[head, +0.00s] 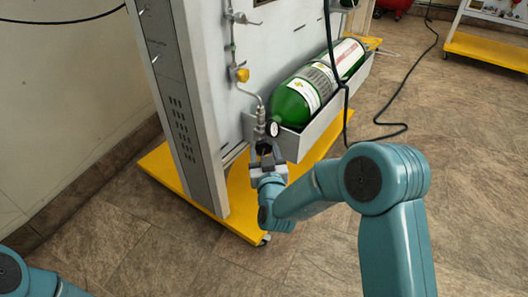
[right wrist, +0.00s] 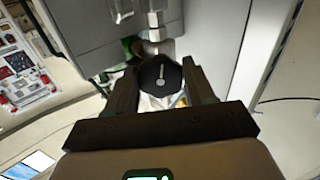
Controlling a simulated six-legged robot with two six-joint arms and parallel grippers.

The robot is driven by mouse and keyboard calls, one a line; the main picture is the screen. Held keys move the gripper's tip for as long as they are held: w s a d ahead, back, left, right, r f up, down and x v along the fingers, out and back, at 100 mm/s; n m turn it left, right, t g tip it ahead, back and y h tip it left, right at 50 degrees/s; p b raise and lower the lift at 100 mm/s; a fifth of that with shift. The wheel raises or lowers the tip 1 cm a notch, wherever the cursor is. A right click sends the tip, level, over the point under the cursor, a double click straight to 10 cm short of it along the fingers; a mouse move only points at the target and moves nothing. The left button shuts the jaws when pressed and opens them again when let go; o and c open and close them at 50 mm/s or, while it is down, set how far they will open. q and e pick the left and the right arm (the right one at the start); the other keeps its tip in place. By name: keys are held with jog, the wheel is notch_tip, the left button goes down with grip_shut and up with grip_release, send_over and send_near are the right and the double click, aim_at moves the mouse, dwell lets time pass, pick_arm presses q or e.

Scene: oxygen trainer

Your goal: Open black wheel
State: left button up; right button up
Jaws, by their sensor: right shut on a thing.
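The black wheel (right wrist: 160,76) is a small dark knob with a pale line on its face. In the right wrist view it sits between the two fingers of my right gripper (right wrist: 157,88), which is shut on it. In the head view my right gripper (head: 266,152) is at the near end of the tray, below the pipe fitting and gauge; there the fingers mostly hide the wheel. The green oxygen cylinder (head: 295,104) lies in the grey tray (head: 303,142) just beyond. Part of my left arm shows at the lower left; its gripper is out of view.
The trainer's grey panel (head: 175,90) stands on a yellow base (head: 235,222) left of my right gripper. A pipe with a yellow valve (head: 242,75) runs down the panel. A black hose (head: 392,127) hangs past the tray and trails over the floor. The floor at right is mostly clear.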

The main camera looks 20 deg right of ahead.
jog(key=shift+f+n, duration=0.1)
jog(key=shift+n, duration=0.9)
jog(key=o, duration=1)
jog(key=shift+o, duration=0.2)
jog(key=shift+s, duration=0.1)
